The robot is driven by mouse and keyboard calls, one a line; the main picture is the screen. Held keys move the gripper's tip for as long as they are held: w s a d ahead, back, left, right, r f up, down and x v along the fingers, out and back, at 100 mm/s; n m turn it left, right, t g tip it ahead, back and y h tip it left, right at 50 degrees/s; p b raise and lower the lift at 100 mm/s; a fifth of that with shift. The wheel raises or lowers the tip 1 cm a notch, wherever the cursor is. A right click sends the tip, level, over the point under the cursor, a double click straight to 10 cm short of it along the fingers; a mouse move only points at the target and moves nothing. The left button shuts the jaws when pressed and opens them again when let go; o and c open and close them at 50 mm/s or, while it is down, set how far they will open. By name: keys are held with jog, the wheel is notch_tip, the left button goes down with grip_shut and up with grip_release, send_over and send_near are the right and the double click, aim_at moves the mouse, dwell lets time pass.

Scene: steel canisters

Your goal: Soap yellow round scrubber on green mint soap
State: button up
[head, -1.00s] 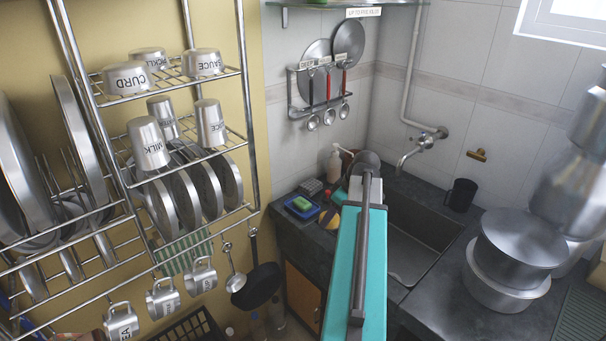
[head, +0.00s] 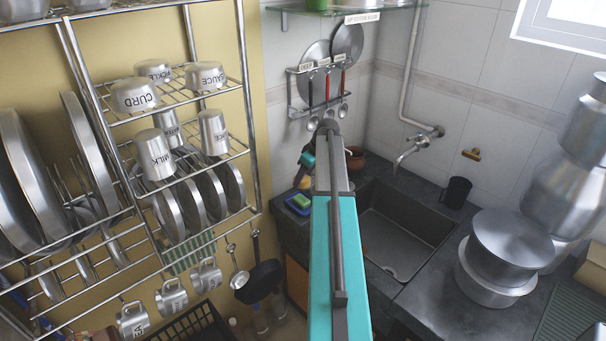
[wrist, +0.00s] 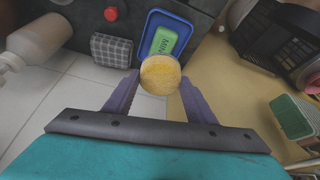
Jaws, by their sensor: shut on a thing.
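The yellow round scrubber (wrist: 160,75) is between the two purple fingers of my gripper (wrist: 158,82) in the wrist view, and the gripper is shut on it. The green mint soap (wrist: 164,40) lies in a blue dish (wrist: 146,42) just beyond the scrubber in the wrist view. The scrubber overlaps the dish's near end there; I cannot tell if they touch. In the head view the soap (head: 301,201) and dish (head: 291,208) sit on the dark counter left of my arm. My gripper is small and partly hidden by my arm there.
A grey checked pad (wrist: 112,49), a red knob-like thing (wrist: 111,14) and a pale bottle (wrist: 38,40) are near the dish. The sink (head: 410,235) is right of my arm. A steel rack with cups (head: 160,150) stands at left, and stacked pots (head: 515,245) at right.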

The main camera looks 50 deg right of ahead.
aim_at(303, 188)
jog(key=shift+w, duration=0.15)
jog(key=shift+f, duration=0.2)
jog(key=shift+f+b, duration=0.95)
jog(key=shift+f, duration=1.8)
jog(key=shift+f+b, duration=0.35)
jog(key=shift+f, duration=0.25)
dwell(0.4)
jog(key=shift+r, duration=0.1)
jog(key=shift+r+p, duration=1.2)
jog(key=shift+r, duration=2.25)
